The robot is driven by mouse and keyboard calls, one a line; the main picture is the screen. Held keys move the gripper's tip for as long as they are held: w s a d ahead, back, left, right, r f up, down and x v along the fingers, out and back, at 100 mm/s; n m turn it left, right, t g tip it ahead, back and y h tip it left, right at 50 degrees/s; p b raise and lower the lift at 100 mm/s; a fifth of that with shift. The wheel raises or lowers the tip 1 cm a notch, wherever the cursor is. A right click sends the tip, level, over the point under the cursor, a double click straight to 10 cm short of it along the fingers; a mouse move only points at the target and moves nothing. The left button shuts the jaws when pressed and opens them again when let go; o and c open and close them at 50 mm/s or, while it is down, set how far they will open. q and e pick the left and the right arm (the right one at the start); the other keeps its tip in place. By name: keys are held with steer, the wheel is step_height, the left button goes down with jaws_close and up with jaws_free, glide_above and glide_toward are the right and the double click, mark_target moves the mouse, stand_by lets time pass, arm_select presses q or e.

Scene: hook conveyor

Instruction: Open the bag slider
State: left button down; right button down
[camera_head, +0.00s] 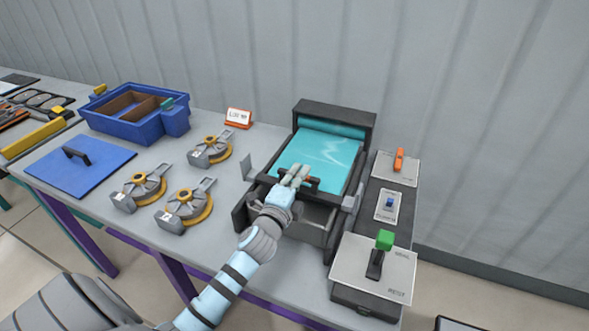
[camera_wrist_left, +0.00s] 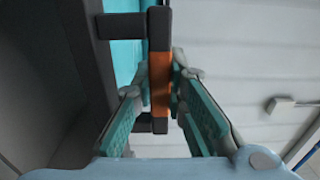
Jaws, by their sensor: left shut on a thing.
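The teal bag (camera_head: 330,152) lies in a dark frame on the table, with white marks on its top; its teal surface also shows in the left wrist view (camera_wrist_left: 127,65). The slider handle (camera_wrist_left: 160,75) is a dark bar with an orange middle, standing off on two dark posts. In the head view, the handle (camera_head: 313,184) is partly hidden by my fingers at the bag's near edge. My left gripper (camera_head: 295,175) is shut on the handle, with one finger on each side of the orange part in the left wrist view (camera_wrist_left: 165,88). My right gripper is not in view.
A control panel with a green-topped lever (camera_head: 384,241), a blue switch (camera_head: 389,203) and an orange switch (camera_head: 399,160) stands to the right. Three grey-yellow hook pieces (camera_head: 184,208), a blue lid (camera_head: 82,168) and a blue box (camera_head: 118,125) are left. A corrugated wall stands behind.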

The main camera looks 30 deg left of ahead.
arm_select(q)
steer(key=c, duration=1.9)
jaws_free()
steer(key=shift+s, duration=0.1)
steer(key=s, duration=0.4)
steer(key=s+d, duration=0.1)
steer(key=s, duration=0.3)
steer(key=s+d, duration=0.1)
steer(key=s, duration=0.2)
steer(key=shift+s+d, duration=0.1)
steer(key=shift+s, duration=0.3)
